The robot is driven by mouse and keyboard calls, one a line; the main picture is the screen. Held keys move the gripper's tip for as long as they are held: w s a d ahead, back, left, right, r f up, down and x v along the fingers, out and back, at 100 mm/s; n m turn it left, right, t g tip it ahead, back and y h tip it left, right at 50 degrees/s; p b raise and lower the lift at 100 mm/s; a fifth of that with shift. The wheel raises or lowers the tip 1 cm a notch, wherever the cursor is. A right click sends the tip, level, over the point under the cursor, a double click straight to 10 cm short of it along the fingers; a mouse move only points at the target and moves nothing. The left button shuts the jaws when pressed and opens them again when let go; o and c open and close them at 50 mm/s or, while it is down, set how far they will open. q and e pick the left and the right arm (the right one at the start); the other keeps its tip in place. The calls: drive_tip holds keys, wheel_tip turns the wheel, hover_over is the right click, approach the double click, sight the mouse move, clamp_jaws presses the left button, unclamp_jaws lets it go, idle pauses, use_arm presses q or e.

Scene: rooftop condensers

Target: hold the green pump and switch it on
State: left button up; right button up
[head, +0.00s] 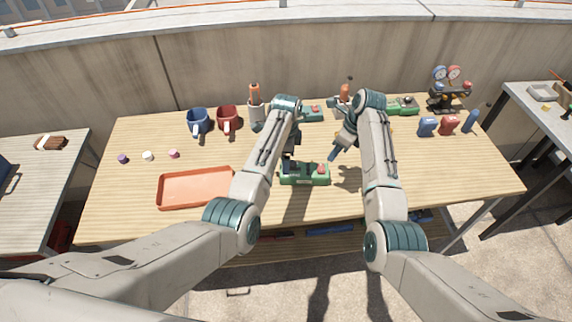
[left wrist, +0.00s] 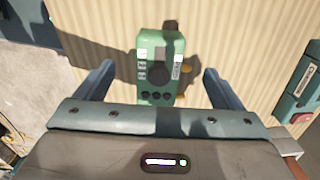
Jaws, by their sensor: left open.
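The green pump (head: 297,179) stands on the table near the middle front, with a red knob at its right end. My left gripper (head: 289,157) is just above and behind it, partly hidden by its own arm. In the left wrist view my left gripper (left wrist: 158,85) is open, and a green unit (left wrist: 150,48) with a dark round part lies between its spread fingers; I see no contact. My right gripper (head: 338,146) is over the table, right of and behind the pump, apart from it. Its jaw opening is unclear.
A teal unit (head: 313,113) and another green unit (head: 403,105) stand at the back. An orange tray (head: 166,190) lies left of the pump. Gauges (head: 446,75) stand back right. The front right tabletop is clear.

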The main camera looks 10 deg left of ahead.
sight(304, 174)
use_arm(q)
wheel_tip(304, 174, down, 9)
drive_tip(key=shift+f, duration=0.1)
idle(0.3)
drive_tip(key=shift+c, duration=0.2)
